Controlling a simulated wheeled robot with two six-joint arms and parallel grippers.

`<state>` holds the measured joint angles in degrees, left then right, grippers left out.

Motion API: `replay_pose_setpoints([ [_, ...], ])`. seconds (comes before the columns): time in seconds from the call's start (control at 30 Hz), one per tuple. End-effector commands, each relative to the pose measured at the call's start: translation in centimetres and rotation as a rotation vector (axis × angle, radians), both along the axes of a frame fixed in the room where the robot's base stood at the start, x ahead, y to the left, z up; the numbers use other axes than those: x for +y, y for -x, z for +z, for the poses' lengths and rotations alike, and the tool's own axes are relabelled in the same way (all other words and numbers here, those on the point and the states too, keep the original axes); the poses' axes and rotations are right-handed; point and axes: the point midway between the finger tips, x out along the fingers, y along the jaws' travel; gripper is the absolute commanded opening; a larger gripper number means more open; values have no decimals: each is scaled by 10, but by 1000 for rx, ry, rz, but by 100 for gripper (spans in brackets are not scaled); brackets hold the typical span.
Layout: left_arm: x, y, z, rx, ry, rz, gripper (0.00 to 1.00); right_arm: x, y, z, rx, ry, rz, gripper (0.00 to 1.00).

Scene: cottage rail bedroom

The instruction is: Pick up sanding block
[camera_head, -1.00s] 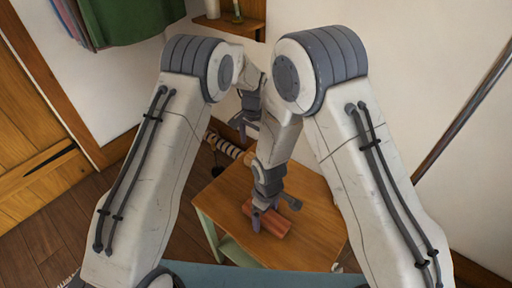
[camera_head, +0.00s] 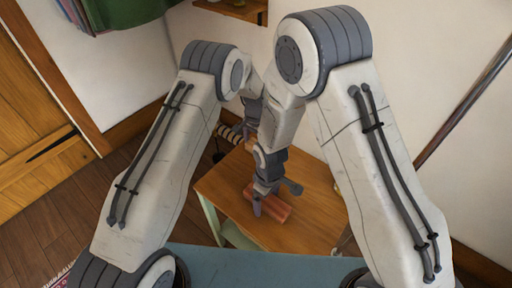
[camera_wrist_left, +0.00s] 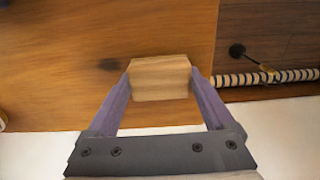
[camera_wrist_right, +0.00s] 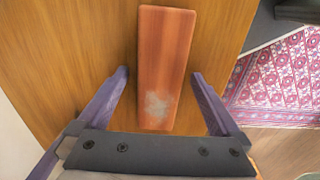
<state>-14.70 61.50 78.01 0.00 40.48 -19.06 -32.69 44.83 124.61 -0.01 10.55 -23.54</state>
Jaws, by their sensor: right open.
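A long reddish-orange block (camera_wrist_right: 163,75) with a pale worn patch lies on the wooden tabletop (camera_head: 315,200). My right gripper (camera_wrist_right: 159,73) is open over it. Its fingers stand on either side of the block's near part, with a gap on each side; I cannot tell its exact height. The right gripper also shows in the head view (camera_head: 258,207), at the block's left part. My left gripper (camera_wrist_left: 162,78) is shut on a light wooden block (camera_wrist_left: 160,78), whose sides touch both fingertips. In the head view the left gripper is largely hidden behind my right arm.
A striped rod-like thing (camera_wrist_left: 265,77) lies beyond the table's edge, with a small dark round thing (camera_wrist_left: 237,51) beside it. A patterned pink rug (camera_wrist_right: 280,75) is on the floor to the right in the right wrist view. A wooden door (camera_head: 35,130) stands at the left.

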Motion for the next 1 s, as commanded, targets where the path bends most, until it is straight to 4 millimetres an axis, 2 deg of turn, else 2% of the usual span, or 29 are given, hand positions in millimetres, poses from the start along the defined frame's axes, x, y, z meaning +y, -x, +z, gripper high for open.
replay_pose_setpoints([
  [0.03,0,0,0,0,0,0,58,0,0,0,0,0,0,100],
  [0.1,0,0,0,0,0,0,32,0,0,0,0,0,0,100],
  [0.33,0,0,2,0,0,0,32,0,0,0,0,0,0,100],
  [0.43,0,-1,10,-3,1,0,32,0,0,0,0,0,0,100],
  [0.8,0,-1,79,-3,1,0,32,0,0,0,0,0,0,100],
  [1.0,0,0,99,-1,1,0,32,0,0,0,0,0,0,100],
])
